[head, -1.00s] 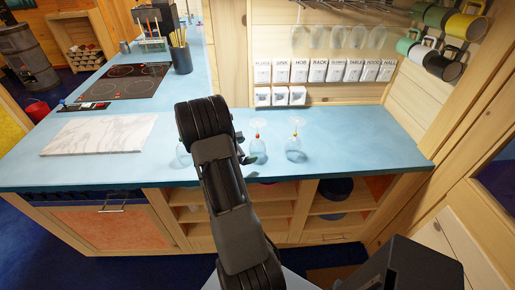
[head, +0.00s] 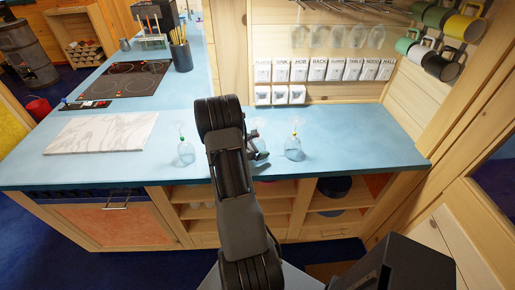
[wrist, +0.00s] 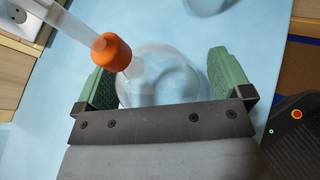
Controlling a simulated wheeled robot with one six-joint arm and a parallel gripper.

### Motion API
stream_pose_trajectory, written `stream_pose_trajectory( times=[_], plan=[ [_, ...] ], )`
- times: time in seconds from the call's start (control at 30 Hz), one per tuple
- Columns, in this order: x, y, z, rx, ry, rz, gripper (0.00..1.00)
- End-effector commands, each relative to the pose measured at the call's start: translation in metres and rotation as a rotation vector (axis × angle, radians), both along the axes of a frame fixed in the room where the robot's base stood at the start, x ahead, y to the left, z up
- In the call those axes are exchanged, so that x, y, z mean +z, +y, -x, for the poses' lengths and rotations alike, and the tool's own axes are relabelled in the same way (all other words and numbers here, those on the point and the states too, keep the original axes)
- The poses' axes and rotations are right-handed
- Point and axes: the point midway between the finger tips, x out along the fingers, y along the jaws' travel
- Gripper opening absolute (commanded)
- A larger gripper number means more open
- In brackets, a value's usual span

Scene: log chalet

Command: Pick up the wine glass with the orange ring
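The wine glass with the orange ring (wrist: 112,52) stands upside down on the blue counter, its stem rising toward the camera in the wrist view. Its clear bowl (wrist: 150,88) lies between the two green finger pads of my gripper (wrist: 161,68). The fingers are apart, and I cannot tell whether either touches the glass. In the head view my gripper (head: 257,154) and arm hide most of this glass. Another upturned glass (head: 186,153) stands to the left, and one with a yellow ring (head: 294,149) stands to the right.
A marble board (head: 100,133) and a black hob (head: 125,82) are on the counter (head: 360,135) to the left. Labelled white boxes (head: 320,70) line the back wall, with mugs hanging at right. The counter's right end is clear.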

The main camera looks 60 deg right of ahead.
Motion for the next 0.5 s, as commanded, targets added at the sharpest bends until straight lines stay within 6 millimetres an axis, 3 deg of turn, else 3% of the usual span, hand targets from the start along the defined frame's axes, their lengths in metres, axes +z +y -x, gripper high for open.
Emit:
stream_pose_trajectory(
  times=[0.3,0.5],
  plan=[
    [0.0,0.0003,0.0001,-0.001,0.0,0.0,0.66],
    [0.0004,0.0002,0.0,0.0,-0.001,0.0,0.64]
  ],
)
